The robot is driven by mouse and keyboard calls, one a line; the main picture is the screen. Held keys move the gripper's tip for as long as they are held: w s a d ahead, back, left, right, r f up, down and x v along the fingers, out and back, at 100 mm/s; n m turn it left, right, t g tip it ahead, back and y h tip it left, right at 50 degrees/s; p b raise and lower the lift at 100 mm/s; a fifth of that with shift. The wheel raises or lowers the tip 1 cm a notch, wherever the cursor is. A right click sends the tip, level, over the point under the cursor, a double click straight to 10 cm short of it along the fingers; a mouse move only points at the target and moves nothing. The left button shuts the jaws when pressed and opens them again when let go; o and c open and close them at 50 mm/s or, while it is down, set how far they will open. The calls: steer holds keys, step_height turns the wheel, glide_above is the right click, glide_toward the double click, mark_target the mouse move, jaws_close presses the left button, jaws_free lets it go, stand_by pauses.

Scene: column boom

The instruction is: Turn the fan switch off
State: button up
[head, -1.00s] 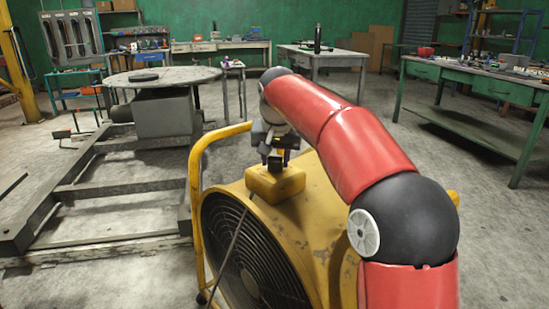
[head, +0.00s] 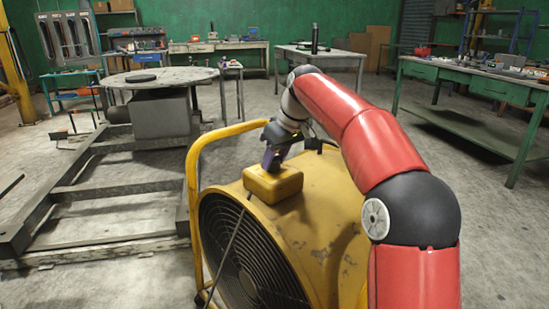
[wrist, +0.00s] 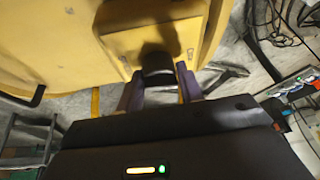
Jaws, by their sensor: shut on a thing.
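A yellow drum fan (head: 320,215) with a dark round grille (head: 245,255) stands in front of me. A yellow switch box (head: 273,186) sits on its top, and it also shows in the wrist view (wrist: 165,38). My gripper (head: 271,161) is at the top of this box, tilted, with its wrist leaning to the right. In the wrist view the purple fingers of my gripper (wrist: 160,88) are on both sides of a dark switch knob (wrist: 157,62) and shut on it. The knob is hidden in the head view, and its off position cannot be read.
A yellow tube frame (head: 193,190) rises at the fan's left. A round table (head: 180,78) on a metal frame stands behind left. A green workbench (head: 480,85) is at the right. Open concrete floor lies between. Cables (wrist: 270,30) lie on the floor in the wrist view.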

steer(key=shift+w+d+n, duration=0.1)
steer(key=shift+n, duration=0.4)
steer(key=o, duration=1)
steer(key=shift+c, duration=0.2)
steer(key=v, duration=0.7)
steer(key=shift+d+r, duration=0.2)
steer(key=shift+r, duration=0.1)
